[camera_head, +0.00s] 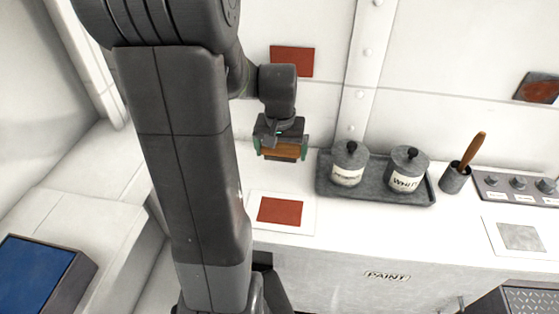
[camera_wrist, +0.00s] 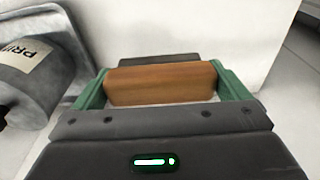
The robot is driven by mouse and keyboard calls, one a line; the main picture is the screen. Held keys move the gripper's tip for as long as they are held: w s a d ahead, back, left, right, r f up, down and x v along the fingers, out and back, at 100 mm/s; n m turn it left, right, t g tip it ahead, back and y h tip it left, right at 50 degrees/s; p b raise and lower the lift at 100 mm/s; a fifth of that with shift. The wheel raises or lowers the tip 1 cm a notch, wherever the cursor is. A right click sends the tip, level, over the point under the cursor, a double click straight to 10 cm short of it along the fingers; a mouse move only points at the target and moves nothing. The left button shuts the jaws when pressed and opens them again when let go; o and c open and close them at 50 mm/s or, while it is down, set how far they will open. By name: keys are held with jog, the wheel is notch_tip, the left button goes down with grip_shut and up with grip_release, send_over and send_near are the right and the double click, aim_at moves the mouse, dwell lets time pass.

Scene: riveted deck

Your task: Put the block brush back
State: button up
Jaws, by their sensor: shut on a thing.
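The block brush (camera_head: 281,151) has a brown wooden block with a dark strip along its lower edge. My gripper (camera_head: 283,143) is shut on it, with one green finger at each end of the block. It hangs above the white counter (camera_head: 285,183), left of the grey tray (camera_head: 318,190) and behind the red-brown panel on the counter. In the wrist view the brush (camera_wrist: 160,84) lies level between the green fingers, with its dark part beyond the wood.
Two lidded pots, a left one (camera_head: 348,170) and a right one (camera_head: 405,174), stand in the tray. Right of it are a cup (camera_head: 454,180) with a wooden-handled tool and a knob panel (camera_head: 515,190). A red-brown panel (camera_head: 280,211) lies on the counter. A blue-topped box (camera_head: 38,275) is lower left.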

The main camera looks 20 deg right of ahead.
aim_at(281, 171)
jog(key=shift+f, duration=2.25)
jog(key=shift+f, duration=0.2)
jog(key=o, duration=0.7)
jog(key=shift+c, duration=0.2)
jog(key=shift+r, duration=0.1)
jog(key=r, duration=0.8)
jog(key=s+r, duration=0.1)
jog(key=r, duration=0.3)
jog(key=shift+s+a+r, duration=0.1)
jog(key=shift+a, duration=0.3)
